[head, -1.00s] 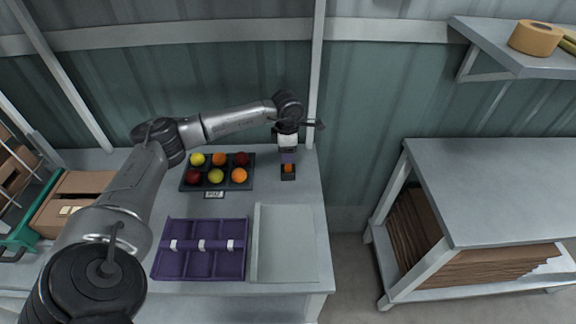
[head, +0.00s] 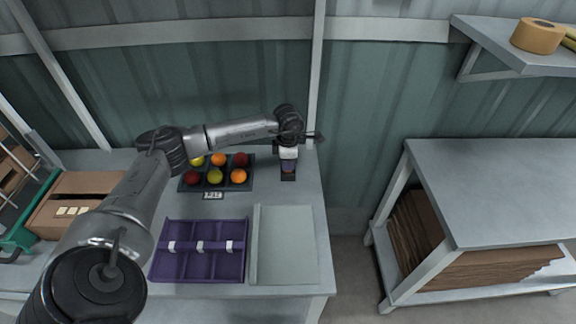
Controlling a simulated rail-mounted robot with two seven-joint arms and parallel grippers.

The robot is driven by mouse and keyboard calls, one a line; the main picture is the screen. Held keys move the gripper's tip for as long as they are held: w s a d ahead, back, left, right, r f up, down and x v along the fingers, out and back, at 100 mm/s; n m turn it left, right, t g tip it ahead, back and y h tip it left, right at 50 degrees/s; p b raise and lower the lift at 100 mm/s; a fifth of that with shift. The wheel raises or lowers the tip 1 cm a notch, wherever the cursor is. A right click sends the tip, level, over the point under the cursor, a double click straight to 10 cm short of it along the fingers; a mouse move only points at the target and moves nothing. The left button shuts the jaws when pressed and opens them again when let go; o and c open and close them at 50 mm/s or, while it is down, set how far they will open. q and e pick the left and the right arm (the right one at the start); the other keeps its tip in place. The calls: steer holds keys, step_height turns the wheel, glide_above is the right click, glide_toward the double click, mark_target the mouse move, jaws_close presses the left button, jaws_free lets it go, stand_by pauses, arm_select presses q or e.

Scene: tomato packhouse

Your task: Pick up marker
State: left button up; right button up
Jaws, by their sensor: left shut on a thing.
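My left gripper (head: 288,167) reaches down at the back right of the grey bench. It is shut at a small dark holder (head: 288,177). The thing between its fingers is almost wholly covered; I take it to be the marker, whose orange part showed in the holder a moment before. I cannot tell whether it is clear of the holder. My right gripper is not in view.
A dark tray (head: 205,187) of coloured fruit lies left of the holder. A purple divided tray (head: 246,262) and a pale flat board (head: 285,245) lie nearer the front. The wall is close behind.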

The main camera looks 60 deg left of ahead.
arm_select(q)
steer(key=shift+c, duration=1.3)
steer(key=shift+r, duration=0.1)
steer(key=shift+r, duration=0.5)
step_height(320, 180, up, 4)
steer(key=shift+s+d+f+p, duration=0.1)
steer(key=shift+f+p, duration=0.15)
steer(key=shift+p, duration=0.45)
steer(key=s+d+r+p, duration=0.5)
steer(key=d+r, duration=0.4)
steer(key=r, duration=0.2)
steer(key=shift+s+d+r, duration=0.2)
steer(key=shift+s, duration=0.5)
